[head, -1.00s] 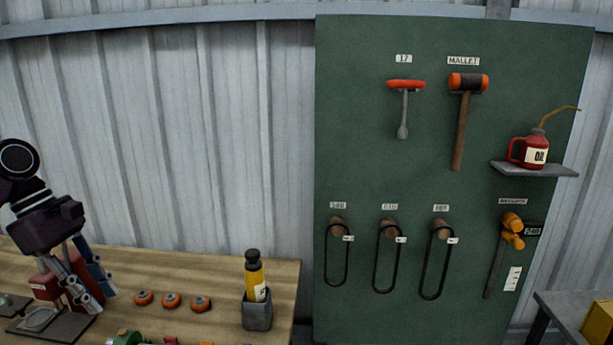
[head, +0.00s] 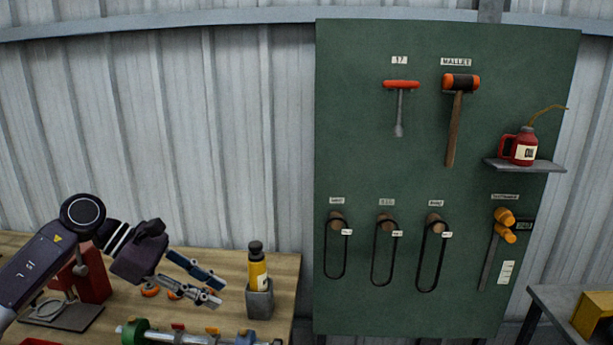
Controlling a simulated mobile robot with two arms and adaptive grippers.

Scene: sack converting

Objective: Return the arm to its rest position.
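My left arm comes in from the left over the wooden workbench (head: 285,292). Its gripper (head: 220,291) points right and slightly down, above the bench. The two fingers are apart with nothing visible between them. The fingers partly cover a row of small orange-and-grey round parts (head: 150,291) on the bench. My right gripper is not in view.
A yellow bottle with a black cap (head: 257,268) stands in a grey holder (head: 260,303) right of the gripper. A red device (head: 95,284) is behind my arm. A green-ended shaft assembly (head: 134,332) lies in front. A green tool board (head: 360,120) stands behind to the right.

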